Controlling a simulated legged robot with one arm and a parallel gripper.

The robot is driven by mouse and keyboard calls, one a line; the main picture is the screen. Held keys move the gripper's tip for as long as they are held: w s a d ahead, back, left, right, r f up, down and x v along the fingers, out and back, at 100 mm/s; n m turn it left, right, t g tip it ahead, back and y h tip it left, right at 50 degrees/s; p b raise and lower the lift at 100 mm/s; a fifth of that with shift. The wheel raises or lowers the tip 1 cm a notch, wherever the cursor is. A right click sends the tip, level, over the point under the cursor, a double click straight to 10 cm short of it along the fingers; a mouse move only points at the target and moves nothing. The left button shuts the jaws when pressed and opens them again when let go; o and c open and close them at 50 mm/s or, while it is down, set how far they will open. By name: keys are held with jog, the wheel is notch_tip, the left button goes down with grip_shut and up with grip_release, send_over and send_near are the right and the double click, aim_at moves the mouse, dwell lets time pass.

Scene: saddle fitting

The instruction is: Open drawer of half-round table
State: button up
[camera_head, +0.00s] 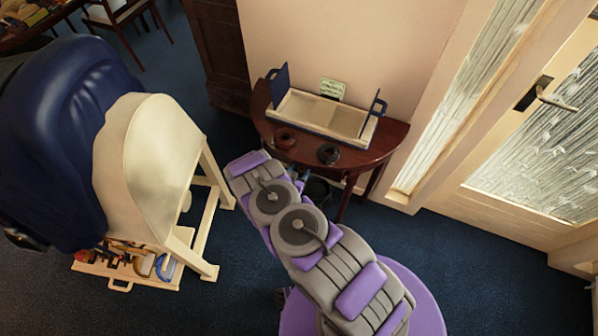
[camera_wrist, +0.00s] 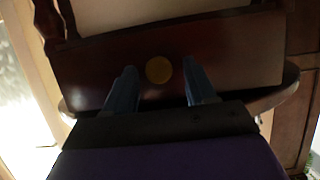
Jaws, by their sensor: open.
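The half-round table (camera_head: 395,135) is dark red-brown wood and stands against the wall in the head view. In the wrist view its dark drawer front (camera_wrist: 230,60) fills the middle, with a round brass-coloured knob (camera_wrist: 159,69) on it. My gripper (camera_wrist: 159,84) is open, one blue-grey finger on each side of the knob, with visible space between each finger and the knob. I cannot tell how deep the fingertips reach. In the head view my arm hides the drawer front and most of the gripper. Whether the drawer is shut cannot be told.
A cream divided tray (camera_head: 345,118) with blue ends, a brown coil (camera_head: 285,138) and a black coil (camera_head: 328,154) sit on the table. A cream saddle stand (camera_head: 155,165) with a blue saddle (camera_head: 60,130) is at left. A glazed door (camera_head: 540,140) is at right. Blue carpet lies between.

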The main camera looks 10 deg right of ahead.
jog(key=shift+w+d+f, duration=0.1)
jog(key=shift+w+d, duration=0.05)
jog(key=shift+w, duration=0.05)
jog(key=shift+c, duration=0.5)
grip_shut()
